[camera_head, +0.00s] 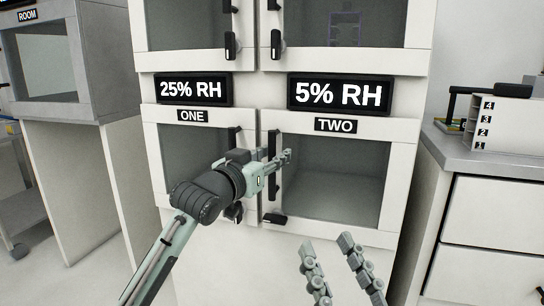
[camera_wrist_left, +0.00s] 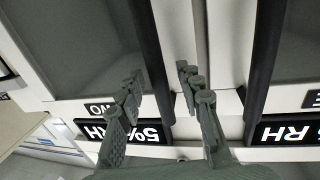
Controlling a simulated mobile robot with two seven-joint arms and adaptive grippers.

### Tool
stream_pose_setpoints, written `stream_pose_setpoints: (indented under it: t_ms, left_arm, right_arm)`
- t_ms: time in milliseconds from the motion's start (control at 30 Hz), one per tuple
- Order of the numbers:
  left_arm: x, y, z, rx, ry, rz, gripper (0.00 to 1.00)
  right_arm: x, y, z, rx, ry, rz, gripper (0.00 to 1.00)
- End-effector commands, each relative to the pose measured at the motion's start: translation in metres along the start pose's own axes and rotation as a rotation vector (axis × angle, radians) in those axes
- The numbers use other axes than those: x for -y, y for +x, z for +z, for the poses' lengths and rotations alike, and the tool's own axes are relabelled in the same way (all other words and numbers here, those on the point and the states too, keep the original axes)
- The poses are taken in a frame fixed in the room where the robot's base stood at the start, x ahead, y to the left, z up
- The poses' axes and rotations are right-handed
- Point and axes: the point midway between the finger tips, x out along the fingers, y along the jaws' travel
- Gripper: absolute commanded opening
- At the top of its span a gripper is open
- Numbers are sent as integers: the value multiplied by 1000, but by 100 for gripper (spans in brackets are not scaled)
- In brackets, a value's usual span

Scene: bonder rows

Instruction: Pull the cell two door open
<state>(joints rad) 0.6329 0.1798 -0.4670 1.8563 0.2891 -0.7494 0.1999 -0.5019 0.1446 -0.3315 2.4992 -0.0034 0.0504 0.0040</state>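The cell two door (camera_head: 335,221) is a white frame with a dark glass pane, under a TWO label (camera_head: 335,125) and a 5% RH display (camera_head: 339,94). It looks closed. Its black vertical handle (camera_head: 272,146) is on the left edge, partly hidden by my left gripper (camera_head: 284,158). In the left wrist view, my left gripper (camera_wrist_left: 157,80) is open, its fingers on either side of the dark handle bar (camera_wrist_left: 150,45). Contact cannot be told. My right gripper (camera_head: 327,244) is open and empty, low in front of the cabinet.
The cell one door (camera_head: 160,150) is directly left, with its own black handle, partly behind my left arm. More doors are above. A grey-topped drawer counter (camera_head: 490,165) with a numbered rack (camera_head: 505,122) stands at the right. A ROOM cabinet (camera_head: 50,60) stands at the left.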

Motion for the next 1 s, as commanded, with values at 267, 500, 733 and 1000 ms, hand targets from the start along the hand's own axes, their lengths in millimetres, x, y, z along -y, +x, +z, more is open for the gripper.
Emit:
stream_pose_setpoints:
  t_ms: [267,500,733,1000]
  left_arm:
    - [0,0,0,0,0,0,15]
    - [0,0,0,1,0,0,0]
    - [0,0,0,1,0,0,0]
    - [-1,-5,0,2,-1,-5,0]
  right_arm:
    - [0,0,0,0,0,0,40]
    - [0,0,0,0,0,0,40]
    - [0,0,0,0,0,0,40]
    - [-3,0,10,54,-8,5,40]
